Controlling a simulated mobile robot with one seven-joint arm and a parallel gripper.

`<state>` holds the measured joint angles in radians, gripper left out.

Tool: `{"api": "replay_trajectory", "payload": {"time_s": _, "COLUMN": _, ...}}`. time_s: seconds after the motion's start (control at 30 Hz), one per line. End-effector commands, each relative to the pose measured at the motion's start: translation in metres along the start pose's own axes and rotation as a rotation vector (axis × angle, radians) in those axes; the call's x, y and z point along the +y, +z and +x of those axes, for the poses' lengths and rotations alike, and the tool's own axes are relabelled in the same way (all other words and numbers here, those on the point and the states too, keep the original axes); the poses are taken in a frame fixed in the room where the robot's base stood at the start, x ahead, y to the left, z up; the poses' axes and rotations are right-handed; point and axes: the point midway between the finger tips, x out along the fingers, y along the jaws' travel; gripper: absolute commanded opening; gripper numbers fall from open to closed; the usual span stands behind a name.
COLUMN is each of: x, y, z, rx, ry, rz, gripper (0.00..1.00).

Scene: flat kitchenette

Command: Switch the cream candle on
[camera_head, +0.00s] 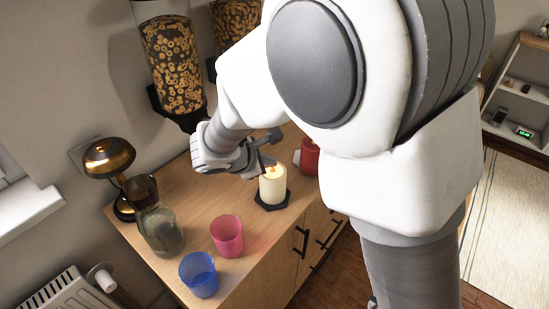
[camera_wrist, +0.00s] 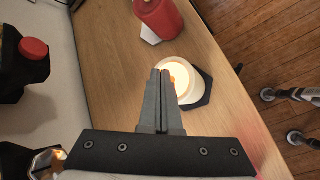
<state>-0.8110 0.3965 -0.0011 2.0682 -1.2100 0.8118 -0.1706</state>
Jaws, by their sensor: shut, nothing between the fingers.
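The cream candle (camera_head: 272,187) stands upright on a dark hexagonal base (camera_head: 262,206) on the wooden cabinet top. Its top shows a warm glow, and in the wrist view the candle (camera_wrist: 192,78) has a bright orange spot in its middle. My gripper (camera_head: 264,164) is shut and empty, with its fingertips at the candle's top in the head view. In the wrist view my gripper (camera_wrist: 160,72) has its two fingers together, pointing at the candle's left side and hiding part of it. I cannot tell whether the tips touch it.
A red candle (camera_head: 309,156) stands just behind; it also shows in the wrist view (camera_wrist: 160,18). A pink cup (camera_head: 227,236), a blue cup (camera_head: 199,274), a glass bottle (camera_head: 160,232) and a brass lamp (camera_head: 109,158) stand left. Cereal dispensers (camera_head: 173,65) hang on the wall.

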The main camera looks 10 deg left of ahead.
Motion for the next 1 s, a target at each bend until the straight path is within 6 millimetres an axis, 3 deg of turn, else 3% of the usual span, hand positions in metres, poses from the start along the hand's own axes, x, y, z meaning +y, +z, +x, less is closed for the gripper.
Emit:
{"api": "replay_trajectory", "payload": {"time_s": 0.63, "x": 0.006, "y": 0.006, "z": -0.009, "rx": 0.0, "ry": 0.0, "rz": 0.0, "gripper": 0.0}}
{"api": "replay_trajectory", "payload": {"time_s": 1.0, "x": 0.025, "y": 0.024, "z": -0.034, "rx": 0.0, "ry": 0.0, "rz": 0.001, "gripper": 0.0}}
